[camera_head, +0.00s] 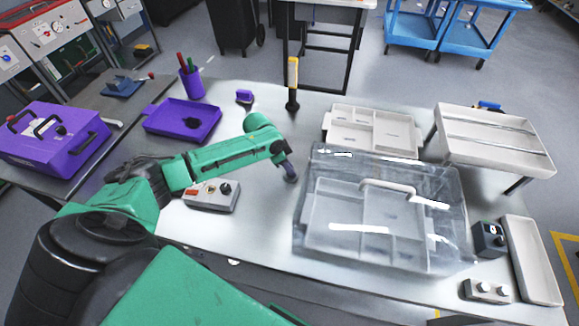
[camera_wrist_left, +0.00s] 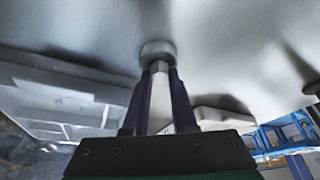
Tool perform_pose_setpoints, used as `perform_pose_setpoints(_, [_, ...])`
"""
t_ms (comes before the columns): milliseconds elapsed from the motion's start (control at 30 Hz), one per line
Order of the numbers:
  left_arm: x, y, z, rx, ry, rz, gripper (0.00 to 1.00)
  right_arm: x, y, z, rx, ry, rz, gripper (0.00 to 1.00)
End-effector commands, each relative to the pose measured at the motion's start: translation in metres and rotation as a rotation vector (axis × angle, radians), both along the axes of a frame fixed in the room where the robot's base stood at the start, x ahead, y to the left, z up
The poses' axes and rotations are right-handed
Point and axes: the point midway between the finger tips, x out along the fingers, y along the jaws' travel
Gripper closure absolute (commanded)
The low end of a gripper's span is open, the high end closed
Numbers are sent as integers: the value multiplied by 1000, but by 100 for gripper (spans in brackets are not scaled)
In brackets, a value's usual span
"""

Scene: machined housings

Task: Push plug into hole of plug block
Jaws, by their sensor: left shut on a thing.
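My left gripper (camera_head: 290,173) reaches in from the left, low over the middle of the metal table. In the left wrist view its dark fingers (camera_wrist_left: 160,105) are shut on a pale plug (camera_wrist_left: 160,82). The plug has a wider round grey end (camera_wrist_left: 158,50) beyond the fingertips. In the head view the gripper hides most of the plug. I cannot tell whether the plug touches anything. A grey box with dark knobs and a red part (camera_head: 210,195) sits left of the gripper. I cannot make out a plug block with a hole for certain. My right gripper does not show.
A clear lidded case (camera_head: 460,225) stands right of the gripper. A white compartment tray (camera_head: 415,140) lies behind it. A yellow-handled tool (camera_head: 293,85) stands behind the gripper. A purple tray (camera_head: 160,128) and purple toolbox (camera_head: 50,140) are left.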

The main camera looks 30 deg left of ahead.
Motion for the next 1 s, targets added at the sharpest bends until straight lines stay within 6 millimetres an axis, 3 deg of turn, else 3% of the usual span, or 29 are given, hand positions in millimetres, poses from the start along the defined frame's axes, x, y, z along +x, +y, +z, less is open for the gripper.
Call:
perform_pose_setpoints(267, [0, 0, -4, -1, 1, 0, 100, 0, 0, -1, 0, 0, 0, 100])
perform_pose_setpoints(300, [0, 0, -4, 0, 1, 0, 64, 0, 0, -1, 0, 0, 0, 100])
perform_pose_setpoints(367, [-1, 0, -4, 0, 1, 0, 41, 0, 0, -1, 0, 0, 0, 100])
perform_pose_setpoints(833, [-2, -1, -4, -1, 4, -2, 40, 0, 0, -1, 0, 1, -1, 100])
perform_pose_setpoints(1000, [-5, 5, 11, 0, 0, -1, 40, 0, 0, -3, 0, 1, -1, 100])
